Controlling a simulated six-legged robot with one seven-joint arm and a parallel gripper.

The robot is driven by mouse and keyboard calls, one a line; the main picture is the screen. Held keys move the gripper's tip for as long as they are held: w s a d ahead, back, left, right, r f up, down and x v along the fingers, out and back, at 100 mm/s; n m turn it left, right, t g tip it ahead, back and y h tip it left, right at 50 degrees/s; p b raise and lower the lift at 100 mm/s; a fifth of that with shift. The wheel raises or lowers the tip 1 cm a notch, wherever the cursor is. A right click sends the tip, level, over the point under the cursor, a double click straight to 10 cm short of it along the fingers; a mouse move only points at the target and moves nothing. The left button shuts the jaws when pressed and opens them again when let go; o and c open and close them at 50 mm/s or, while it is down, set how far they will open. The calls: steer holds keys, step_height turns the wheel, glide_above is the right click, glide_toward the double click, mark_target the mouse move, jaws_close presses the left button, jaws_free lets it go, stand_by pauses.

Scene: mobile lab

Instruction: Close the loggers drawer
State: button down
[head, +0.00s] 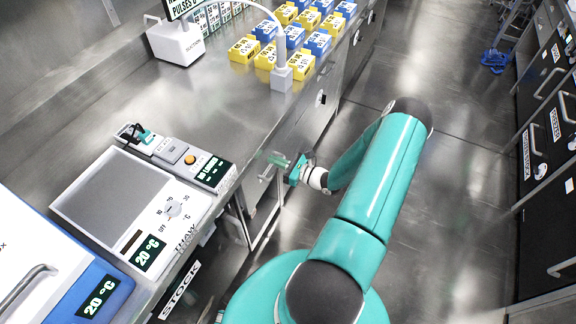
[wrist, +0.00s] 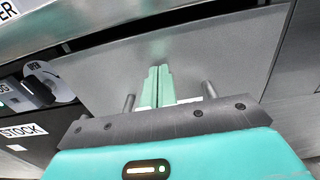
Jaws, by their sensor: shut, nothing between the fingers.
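My gripper (head: 278,160) is at the front of the counter in the head view, its two green fingers together with nothing between them. In the wrist view the fingers (wrist: 158,75) point at a plain grey drawer front (wrist: 225,55) under the counter edge. Whether the fingertips touch it, I cannot tell. A dark gap runs along the top of this front. A white label shows only partly behind my gripper, so I cannot read a loggers name. In the head view my gripper and the counter hide most of this front, and how far it stands out is unclear.
The steel counter (head: 215,105) carries a thaw plate (head: 110,190), a blue and white box (head: 45,265) and yellow and blue bins (head: 265,57). A STOCK label (head: 180,290) is below the counter.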

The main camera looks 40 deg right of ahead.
mark_target(266, 156)
steer(key=shift+w+a, duration=0.15)
steer(key=shift+w, duration=0.3)
steer(key=shift+w, duration=0.1)
steer(key=x, duration=0.4)
steer(key=shift+a, duration=0.1)
steer(key=shift+w+a, duration=0.1)
steer(key=shift+w, duration=0.2)
steer(key=shift+w+r, duration=0.1)
